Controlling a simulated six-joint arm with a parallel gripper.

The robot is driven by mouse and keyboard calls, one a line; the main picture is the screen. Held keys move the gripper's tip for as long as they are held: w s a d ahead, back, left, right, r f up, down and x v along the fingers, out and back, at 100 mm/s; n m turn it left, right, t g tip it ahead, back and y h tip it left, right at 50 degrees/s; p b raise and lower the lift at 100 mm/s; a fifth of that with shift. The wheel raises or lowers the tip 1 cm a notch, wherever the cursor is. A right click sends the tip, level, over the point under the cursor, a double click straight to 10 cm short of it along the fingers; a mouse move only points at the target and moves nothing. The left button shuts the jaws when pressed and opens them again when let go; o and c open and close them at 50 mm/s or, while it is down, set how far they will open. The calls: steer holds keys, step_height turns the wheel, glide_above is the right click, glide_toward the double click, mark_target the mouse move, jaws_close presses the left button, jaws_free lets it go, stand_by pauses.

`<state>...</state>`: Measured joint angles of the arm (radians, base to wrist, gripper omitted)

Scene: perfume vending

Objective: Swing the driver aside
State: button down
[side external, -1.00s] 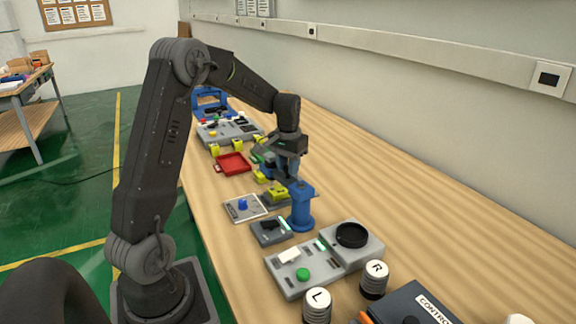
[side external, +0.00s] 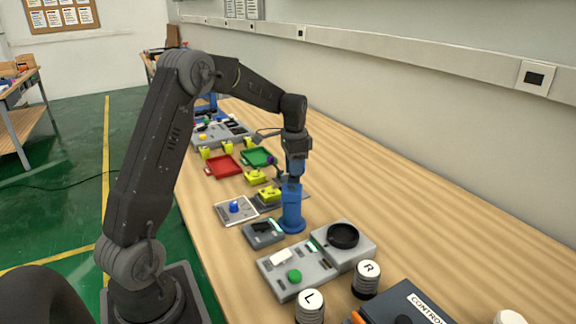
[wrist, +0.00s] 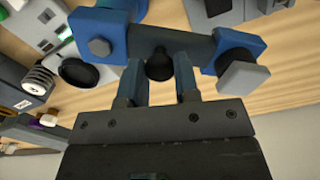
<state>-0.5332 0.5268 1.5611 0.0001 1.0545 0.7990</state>
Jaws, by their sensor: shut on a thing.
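The driver shows in the wrist view as a dark grey bar (wrist: 185,42) with a blue block and hex bolt at each end. A short black knob (wrist: 158,66) sits at its middle. My gripper (wrist: 160,78) is shut on that knob, one finger on each side. In the side view, my gripper (side external: 294,178) is over the blue post (side external: 292,212), pointing down.
A red tray (side external: 210,168), a green tray (side external: 246,161) and several yellow blocks lie behind the post. A white plate with a blue knob (side external: 235,208) is to its left. A grey console with a black ring (side external: 343,236) stands in front.

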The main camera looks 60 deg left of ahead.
steer(key=m, duration=0.1)
steer(key=w+d+m, duration=0.1)
steer(key=shift+w+m, duration=0.1)
steer(key=shift+m, duration=0.3)
steer(key=shift+w+d+m, duration=0.25)
steer(key=shift+d+m, duration=0.15)
steer(key=shift+m, duration=0.4)
steer(key=shift+w+d+m, duration=0.2)
steer(key=shift+d+m, duration=0.15)
steer(key=shift+m, duration=0.45)
steer(key=c, duration=0.9)
jaws_free()
steer(key=shift+o, duration=0.2)
step_height(320, 180, up, 14)
steer(key=shift+d, duration=0.1)
